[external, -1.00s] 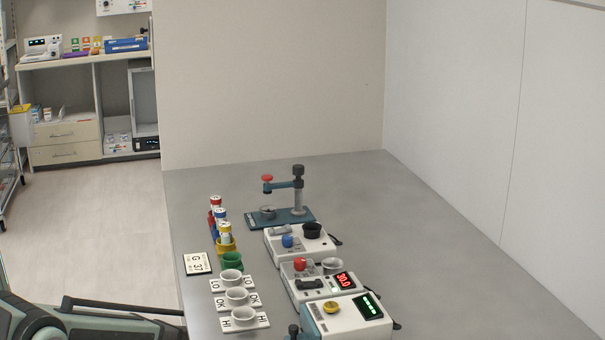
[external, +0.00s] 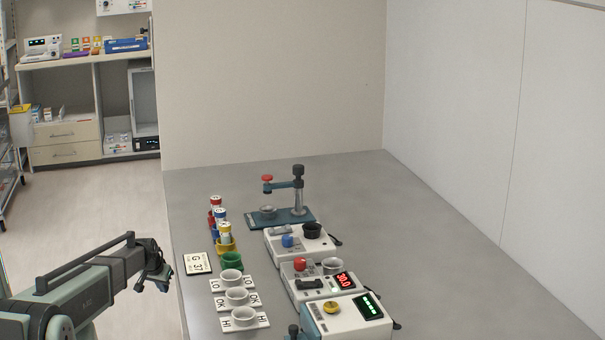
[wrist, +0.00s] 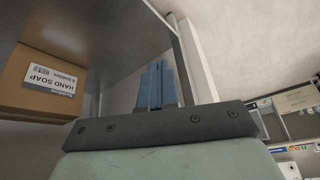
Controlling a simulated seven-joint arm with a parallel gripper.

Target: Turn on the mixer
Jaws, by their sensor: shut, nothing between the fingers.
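Several white bench devices stand in a row on the grey table. One has a blue knob and a black cup (external: 295,242). One has a red knob, a grey cup and a red "30.0" display (external: 318,280). The nearest has a yellow knob and a green-lit display (external: 347,315). No label shows which one is the mixer. My gripper (external: 162,282) is left of the table's left edge, well apart from the devices. In the wrist view its blue fingers (wrist: 157,85) are together, with nothing between them.
A teal stand with a red knob (external: 282,217) is behind the devices. Capped tubes (external: 219,222), a green cup (external: 232,261), grey cups on labelled plates (external: 237,298) and a "G 37" card (external: 198,263) lie between my gripper and the devices. The table's right side is clear.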

